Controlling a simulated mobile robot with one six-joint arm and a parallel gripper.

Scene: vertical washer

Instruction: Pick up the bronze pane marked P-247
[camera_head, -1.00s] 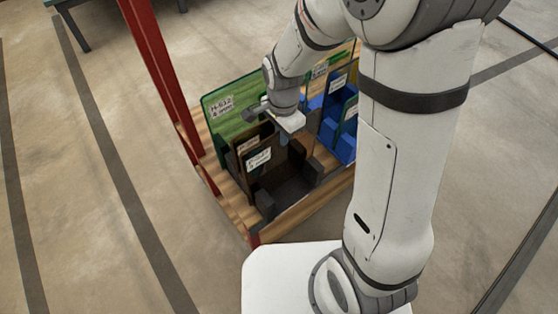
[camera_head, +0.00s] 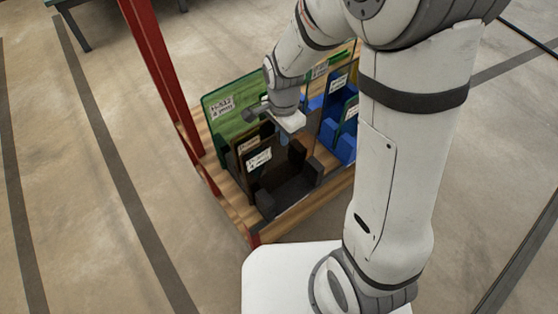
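Dark brown, bronze-toned panes (camera_head: 262,172) with small white labels stand upright in a dark holder (camera_head: 290,192) on a wooden pallet. Their label text is too small to read, so I cannot tell which is P-247. My gripper (camera_head: 284,138) points down just right of and above these panes. Its fingers are small and partly hidden by the wrist, and I cannot tell whether they touch a pane or are apart.
A green pane (camera_head: 222,112) with a white label stands behind the brown ones. Blue holders with labelled panes (camera_head: 344,118) stand at right. A red post (camera_head: 158,70) rises at the pallet's left edge. The floor at left is clear.

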